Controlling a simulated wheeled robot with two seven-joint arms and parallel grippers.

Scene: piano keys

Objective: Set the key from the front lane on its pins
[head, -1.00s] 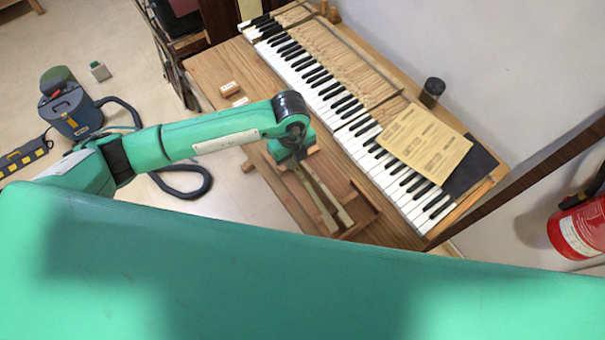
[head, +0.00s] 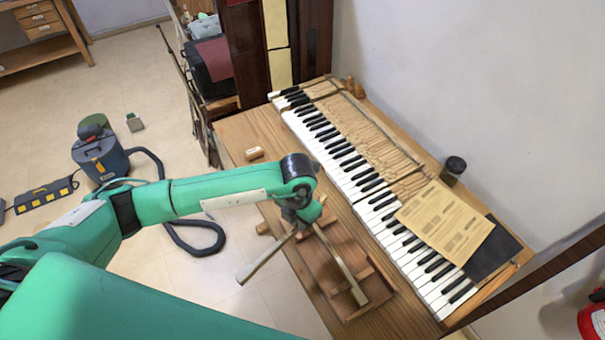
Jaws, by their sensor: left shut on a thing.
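My left gripper (head: 302,214) is above the wooden tray (head: 378,293), at the left side of the keyboard. It is shut on a long pale wooden key (head: 264,259), which slants down to the left past the table's edge. A second key (head: 342,262) lies lengthwise in the tray, slanting to the lower right. The grip itself is partly hidden by the wrist. The piano keyboard (head: 365,182) runs diagonally along the table, with bare wood behind its keys. I cannot make out any bare pins. My right gripper is out of view.
A small wooden block (head: 254,154) lies near the table's left edge. A paper sheet (head: 445,222), a dark board (head: 494,250) and a dark cup (head: 453,170) are on the keyboard's far right side. A wall stands behind it. The table (head: 245,128) is clear at upper left.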

